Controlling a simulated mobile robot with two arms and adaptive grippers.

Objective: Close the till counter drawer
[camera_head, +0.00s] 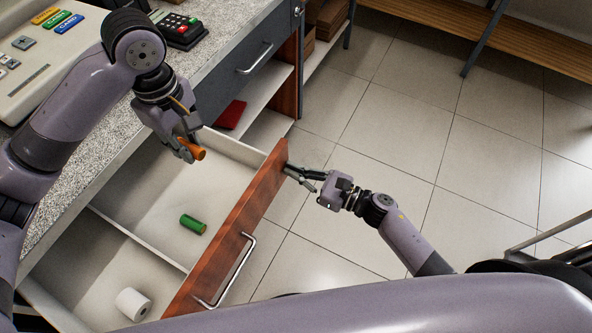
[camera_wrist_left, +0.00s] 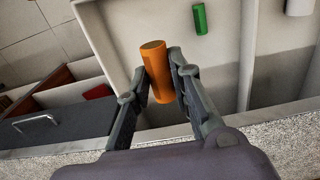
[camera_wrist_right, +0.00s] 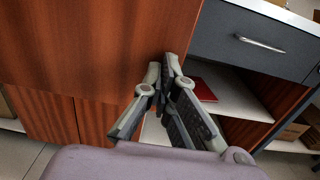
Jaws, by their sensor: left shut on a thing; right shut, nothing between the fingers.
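The till counter drawer (camera_head: 262,200) is pulled out and open, with a wooden front and a metal bar handle (camera_head: 232,272). A divider splits its inside. My left gripper (camera_head: 192,148) is above the drawer, shut on an orange cylinder (camera_head: 198,154); the cylinder also shows between the fingers in the left wrist view (camera_wrist_left: 157,72). A green cylinder (camera_head: 193,224) lies in the far compartment and a white roll (camera_head: 133,304) in the near one. My right gripper (camera_head: 290,172) is shut and empty at the far end of the drawer front's outer face; I cannot tell whether it touches.
The stone-topped counter (camera_head: 225,55) carries a till (camera_head: 60,50) and a card terminal (camera_head: 180,28). A closed grey drawer (camera_head: 245,72) and open shelves with a red item (camera_head: 231,114) lie beyond.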

